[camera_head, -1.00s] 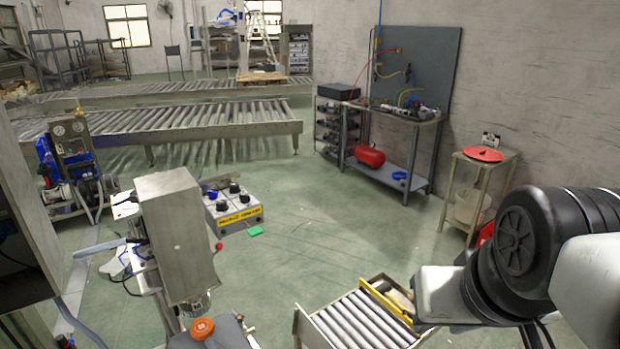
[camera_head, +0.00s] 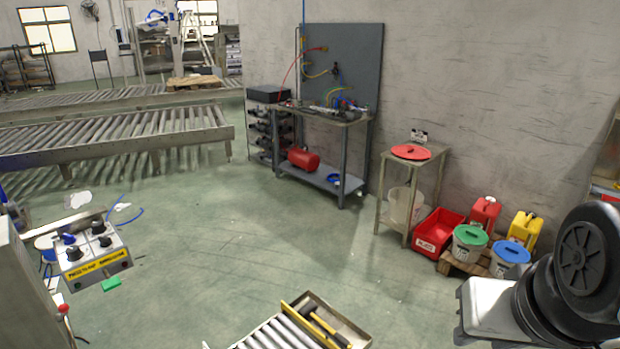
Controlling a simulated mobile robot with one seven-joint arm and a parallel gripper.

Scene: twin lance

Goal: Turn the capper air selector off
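A grey control box (camera_head: 95,250) with several black knobs on top and a yellow label strip on its front stands at the left, above the green floor. The label is too small to read, so I cannot tell whether one of these knobs is the capper air selector. The knobs' settings are too small to read. Part of a metal machine (camera_head: 28,290) shows at the left edge, with a small red ball-ended lever (camera_head: 64,309) beside it. My arm shows at the lower right; my gripper is not in view.
A roller conveyor end (camera_head: 280,332) with a yellow bar and a hammer (camera_head: 325,330) is at the bottom centre. A workbench (camera_head: 345,117), a small table (camera_head: 428,158), a red bin (camera_head: 437,232) and lidded buckets (camera_head: 469,242) line the right wall. The middle floor is clear.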

